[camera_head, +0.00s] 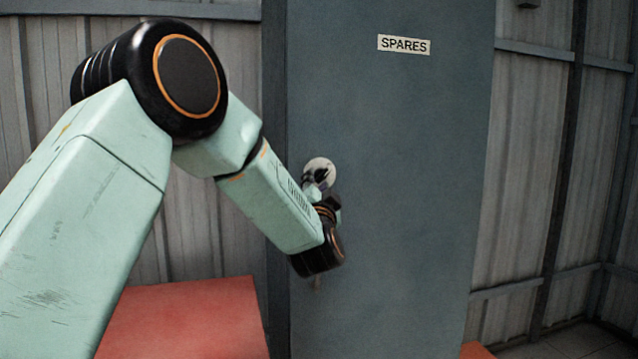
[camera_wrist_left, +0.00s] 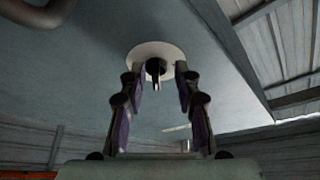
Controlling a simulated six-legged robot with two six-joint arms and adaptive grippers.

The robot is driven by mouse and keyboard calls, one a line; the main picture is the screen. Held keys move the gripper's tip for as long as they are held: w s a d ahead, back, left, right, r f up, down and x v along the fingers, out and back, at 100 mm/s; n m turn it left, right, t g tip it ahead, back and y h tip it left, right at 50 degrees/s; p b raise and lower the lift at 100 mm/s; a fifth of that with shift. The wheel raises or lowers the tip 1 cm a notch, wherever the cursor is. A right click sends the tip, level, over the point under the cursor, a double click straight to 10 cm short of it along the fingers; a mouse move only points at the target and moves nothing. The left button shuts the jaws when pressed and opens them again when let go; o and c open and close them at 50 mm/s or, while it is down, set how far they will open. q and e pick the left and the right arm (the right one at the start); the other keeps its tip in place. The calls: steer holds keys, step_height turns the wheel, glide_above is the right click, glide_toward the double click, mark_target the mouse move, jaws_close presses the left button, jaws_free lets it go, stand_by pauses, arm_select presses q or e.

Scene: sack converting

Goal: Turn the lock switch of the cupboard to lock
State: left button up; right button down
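The cupboard (camera_head: 400,200) is a tall blue-grey door or panel with a SPARES label (camera_head: 404,45). Its lock switch (camera_head: 320,165) has a pale round plate, partly hidden by my gripper in the head view. In the left wrist view the switch (camera_wrist_left: 155,70) shows as a dark knob standing out from the white disc. My left gripper (camera_head: 318,180) is at the switch. In the left wrist view its fingers (camera_wrist_left: 159,82) are apart, one on each side of the knob, with visible gaps. Contact is not seen. My right gripper is not in view.
A red surface (camera_head: 185,320) lies low at the left of the cupboard. A curved grey bar (camera_wrist_left: 35,12) crosses the top left corner of the left wrist view. Corrugated walls (camera_head: 530,170) stand around, with bare floor (camera_head: 580,342) at the lower right.

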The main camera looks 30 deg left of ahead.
arm_select(q)
steer(key=shift+w+d+r, duration=0.45)
steer(key=shift+w+d, duration=0.15)
steer(key=shift+d, duration=0.05)
steer(key=shift+a+f, duration=0.25)
steer(key=shift+a, duration=0.35)
steer(key=shift+c, duration=1.2)
steer(key=shift+d+r, duration=0.2)
steer(key=shift+d, duration=0.3)
jaws_close()
steer(key=shift+s+a+f, duration=0.1)
steer(key=shift+a, duration=0.1)
